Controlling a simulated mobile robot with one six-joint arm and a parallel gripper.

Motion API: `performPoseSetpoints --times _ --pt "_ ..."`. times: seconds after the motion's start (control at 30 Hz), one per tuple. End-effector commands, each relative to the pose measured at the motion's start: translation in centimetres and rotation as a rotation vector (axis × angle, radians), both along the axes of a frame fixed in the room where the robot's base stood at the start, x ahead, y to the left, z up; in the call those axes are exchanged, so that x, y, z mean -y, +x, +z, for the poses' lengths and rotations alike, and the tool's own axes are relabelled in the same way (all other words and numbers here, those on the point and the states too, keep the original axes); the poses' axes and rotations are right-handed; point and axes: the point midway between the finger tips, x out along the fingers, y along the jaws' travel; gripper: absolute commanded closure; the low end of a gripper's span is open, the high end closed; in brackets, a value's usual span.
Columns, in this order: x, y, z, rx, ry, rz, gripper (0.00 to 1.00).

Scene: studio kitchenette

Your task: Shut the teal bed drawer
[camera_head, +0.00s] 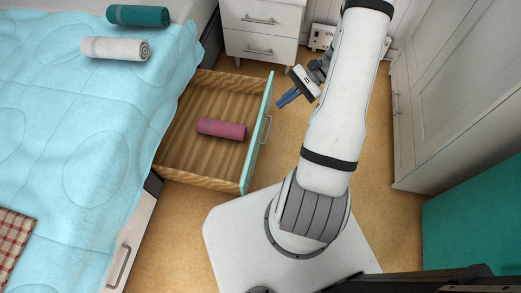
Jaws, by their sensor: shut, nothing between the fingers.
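The teal bed drawer (257,137) is pulled out from under the bed. Its wooden inside is open to view and its teal front with a light handle (265,130) faces right. A rolled maroon cloth (221,129) lies inside it. My gripper (283,102) is shut and empty, just right of the far end of the drawer front, with its blue fingers pointing left toward it. A small gap seems to show between the fingers and the front. How high the fingers are is hard to tell.
The bed (90,120) with a light blue cover fills the left, with teal and white rolls on top. A second drawer (131,240) in the bed is shut. A white nightstand (262,30) stands behind. A cupboard (440,80) and a teal block (475,215) stand right.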

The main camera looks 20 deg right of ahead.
Motion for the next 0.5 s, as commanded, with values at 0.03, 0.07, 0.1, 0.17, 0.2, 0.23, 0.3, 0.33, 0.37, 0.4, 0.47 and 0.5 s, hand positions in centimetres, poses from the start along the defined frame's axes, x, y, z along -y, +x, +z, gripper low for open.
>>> performPoseSetpoints --times 0.03,0.07,0.1,0.17,0.2,0.23,0.3,0.33,0.37,0.4,0.47,0.5 --pt "0.9 -0.2 -4.0 -0.031 0.057 -0.065 1.0" --pt "1.3 -0.2 -5.6 -0.046 0.087 -0.1 1.0" --pt "1.8 -0.3 -7.6 -0.062 0.128 -0.149 1.0" --pt "2.6 -0.5 -10.8 -0.087 0.188 -0.223 1.0" --pt "3.1 -0.7 -12.9 -0.102 0.23 -0.273 1.0" --pt "3.4 -0.9 -14.5 -0.111 0.259 -0.31 1.0" --pt "4.1 -1.4 -18.2 -0.133 0.33 -0.399 1.0" --pt "4.4 -1.6 -19.8 -0.141 0.359 -0.436 1.0" --pt "4.6 -1.9 -21.3 -0.148 0.387 -0.472 1.0" --pt "4.9 -2.3 -23.2 -0.157 0.423 -0.519 1.0" --pt "5.2 -2.8 -25.7 -0.168 0.473 -0.583 1.0" --pt "5.4 -3.1 -27.2 -0.171 0.5 -0.621 1.0"
